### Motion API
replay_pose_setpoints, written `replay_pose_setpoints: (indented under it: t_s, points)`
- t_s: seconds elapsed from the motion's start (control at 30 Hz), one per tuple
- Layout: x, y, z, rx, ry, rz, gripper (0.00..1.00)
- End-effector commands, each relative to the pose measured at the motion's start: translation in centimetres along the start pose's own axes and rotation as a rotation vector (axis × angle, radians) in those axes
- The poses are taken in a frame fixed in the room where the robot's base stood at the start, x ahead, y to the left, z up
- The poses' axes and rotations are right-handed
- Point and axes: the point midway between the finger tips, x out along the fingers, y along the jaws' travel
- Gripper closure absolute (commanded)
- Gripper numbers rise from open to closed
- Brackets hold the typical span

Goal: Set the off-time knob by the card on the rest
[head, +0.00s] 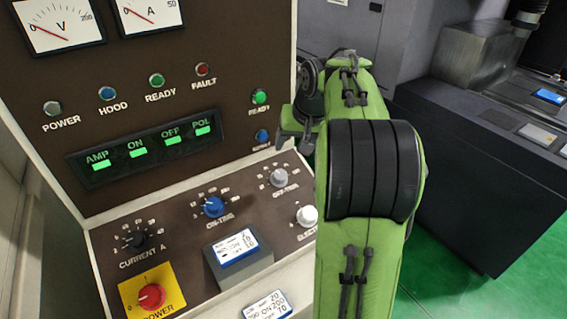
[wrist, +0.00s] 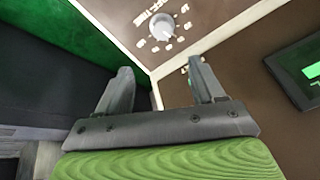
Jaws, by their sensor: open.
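The grey off-time knob (head: 279,177) sits at the upper right of the sloped control panel. A grey knob with scale marks around it, apparently the same one, shows at the top of the wrist view (wrist: 162,26). A white card with a blue border (head: 236,246) lies on the grey rest (head: 240,271) low on the panel; its print is too small to read surely. My gripper (head: 296,145) is above the off-time knob in the head view, partly hidden by my green arm. In the wrist view my gripper (wrist: 159,68) is open, empty and apart from the knob.
The blue on-time knob (head: 213,207), black current knob (head: 137,240), white electrode knob (head: 307,216) and red power knob (head: 151,297) share the panel. A second card (head: 268,305) is at the bottom. The upright panel with the green display (head: 145,150) rises behind.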

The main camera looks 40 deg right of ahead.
Motion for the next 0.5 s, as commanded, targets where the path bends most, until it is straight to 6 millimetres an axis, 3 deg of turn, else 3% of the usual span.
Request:
replay_pose_setpoints:
  t_s: [0.17, 0.5]
  points:
    - [1.5, 0.1, -0.1, 0.001, -0.002, 0.0, 0.32]
    - [9.9, 0.2, 0.0, 0.002, -0.005, 0.001, 0.32]
